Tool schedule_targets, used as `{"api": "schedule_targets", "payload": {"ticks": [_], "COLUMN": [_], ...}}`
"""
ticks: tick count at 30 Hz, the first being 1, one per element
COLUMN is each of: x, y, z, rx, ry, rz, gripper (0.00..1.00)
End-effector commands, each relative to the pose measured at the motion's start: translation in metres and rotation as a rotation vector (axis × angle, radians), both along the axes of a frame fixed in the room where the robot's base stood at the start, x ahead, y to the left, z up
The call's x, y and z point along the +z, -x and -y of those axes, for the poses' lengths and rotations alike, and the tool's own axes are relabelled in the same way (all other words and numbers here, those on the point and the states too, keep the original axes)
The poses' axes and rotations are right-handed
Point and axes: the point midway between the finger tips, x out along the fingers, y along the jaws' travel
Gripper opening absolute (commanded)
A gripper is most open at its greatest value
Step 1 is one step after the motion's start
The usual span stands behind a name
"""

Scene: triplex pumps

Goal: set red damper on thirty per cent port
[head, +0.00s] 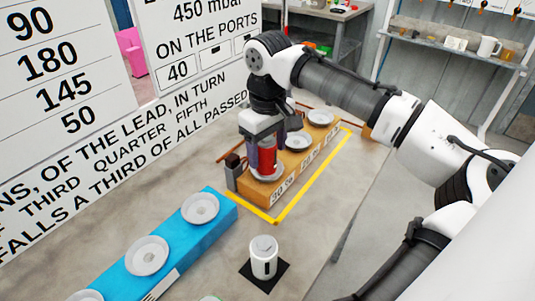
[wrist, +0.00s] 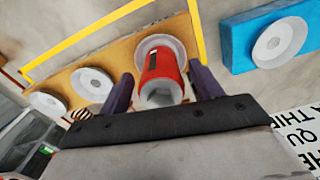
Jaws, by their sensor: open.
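The red damper (head: 266,158) stands upright on the white dish of the nearest port (head: 268,177) of the orange block (head: 246,188). The label below that port looks like "30 %". In the wrist view the red damper (wrist: 158,66) rests within the white dish (wrist: 145,43). My gripper (head: 264,150) is above and around the damper, pointing down. In the wrist view the dark fingers of my gripper (wrist: 161,76) are open, one on each side of the damper, with visible gaps. The exact contact at the damper's base is partly hidden.
Two more white dishes (head: 299,141) sit farther along the orange block, inside a yellow outline (head: 312,180). A blue block (head: 172,241) with white dishes lies at the left front. A white cylinder (head: 263,258) stands on a black square. A lettered board (head: 65,100) stands behind.

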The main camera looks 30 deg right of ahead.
Motion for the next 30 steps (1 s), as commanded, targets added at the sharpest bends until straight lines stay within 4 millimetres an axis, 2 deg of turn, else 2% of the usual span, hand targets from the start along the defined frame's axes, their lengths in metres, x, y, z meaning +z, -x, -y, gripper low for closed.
{"api": "schedule_targets", "payload": {"ticks": [9,15,27,30], "x": [0.067,0.092,0.098,0.096], "y": [-0.001,0.0,0.0,-0.007], "z": [-0.001,0.0,-0.001,-0.006], "rx": [0.002,0.003,0.003,0.02], "ry": [-0.001,-0.002,-0.001,-0.001], "rz": [0.002,0.0,-0.001,0.016], "gripper": [0.65,0.65,0.65,0.65]}}
